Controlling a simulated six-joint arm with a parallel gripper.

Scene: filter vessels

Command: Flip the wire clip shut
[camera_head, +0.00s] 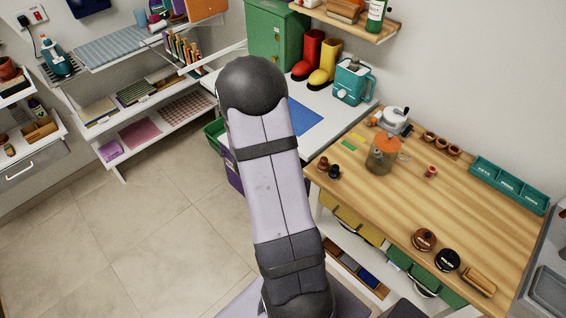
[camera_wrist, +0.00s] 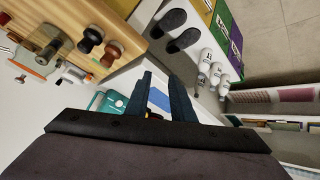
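A clear vessel with an orange lid (camera_head: 383,150) stands on the wooden counter (camera_head: 455,205), with brownish contents. It also shows at the left of the wrist view, where its glass body (camera_wrist: 48,50) appears sideways. In the head view my arm hides the gripper.
A white appliance (camera_head: 392,121) stands just behind the vessel. Two small dark knob-like items (camera_head: 329,168) are near the counter's left edge, with a small red item (camera_head: 430,172) to the vessel's right.

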